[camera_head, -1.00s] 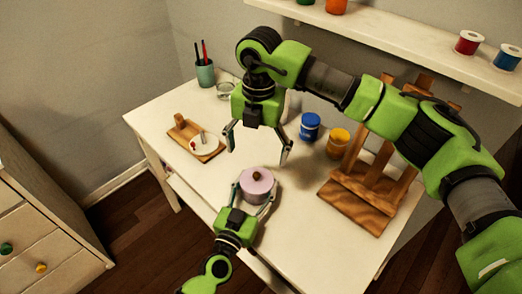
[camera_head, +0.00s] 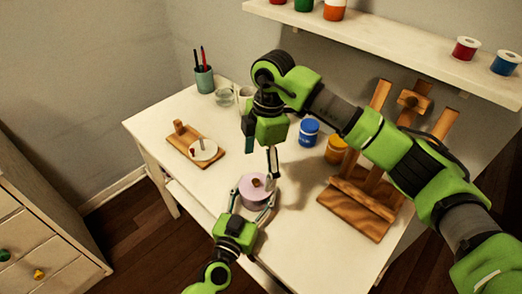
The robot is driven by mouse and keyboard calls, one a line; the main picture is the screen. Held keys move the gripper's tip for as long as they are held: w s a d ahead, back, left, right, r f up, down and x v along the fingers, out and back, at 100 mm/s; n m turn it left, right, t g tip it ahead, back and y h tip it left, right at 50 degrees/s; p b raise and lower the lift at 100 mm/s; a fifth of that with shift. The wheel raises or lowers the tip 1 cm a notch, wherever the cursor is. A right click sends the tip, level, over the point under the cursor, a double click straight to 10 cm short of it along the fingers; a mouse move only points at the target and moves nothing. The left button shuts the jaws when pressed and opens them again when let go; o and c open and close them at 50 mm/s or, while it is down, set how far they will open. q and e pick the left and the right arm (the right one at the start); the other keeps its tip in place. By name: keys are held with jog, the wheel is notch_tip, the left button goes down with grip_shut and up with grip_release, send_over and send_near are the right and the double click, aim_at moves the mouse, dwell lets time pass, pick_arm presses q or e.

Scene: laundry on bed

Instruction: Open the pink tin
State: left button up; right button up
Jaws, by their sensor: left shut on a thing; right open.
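The pink tin (camera_head: 254,195) stands upright on the white table near its front edge. Its lid is on, with a small brown knob (camera_head: 257,182) on top. My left gripper (camera_head: 256,203) is shut on the tin, with its fingers around the tin's sides from the front. My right gripper (camera_head: 262,164) hangs above and behind the tin, pointing down. It is open and empty, and one fingertip is close to the knob in the picture. I cannot tell whether they touch.
A wooden board with a white dish (camera_head: 203,149) lies to the left. A blue jar (camera_head: 309,132), a yellow jar (camera_head: 335,150) and a wooden easel (camera_head: 358,208) stand to the right. A teal cup with brushes (camera_head: 204,79) is at the back. A shelf (camera_head: 400,40) hangs above.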

aim_at(256, 180)
jog(key=f, duration=0.5)
jog(key=shift+s+a+f, duration=0.15)
jog(key=shift+a+f, duration=0.15)
jog(key=shift+f, duration=0.1)
jog(key=shift+c, duration=0.5)
jog(key=shift+f, duration=0.1)
jog(key=c, duration=2)
jog(key=shift+r, duration=0.25)
jog(key=shift+r, duration=0.95)
grip_shut()
jog(key=shift+a+r, duration=0.1)
jog(key=shift+r, duration=0.05)
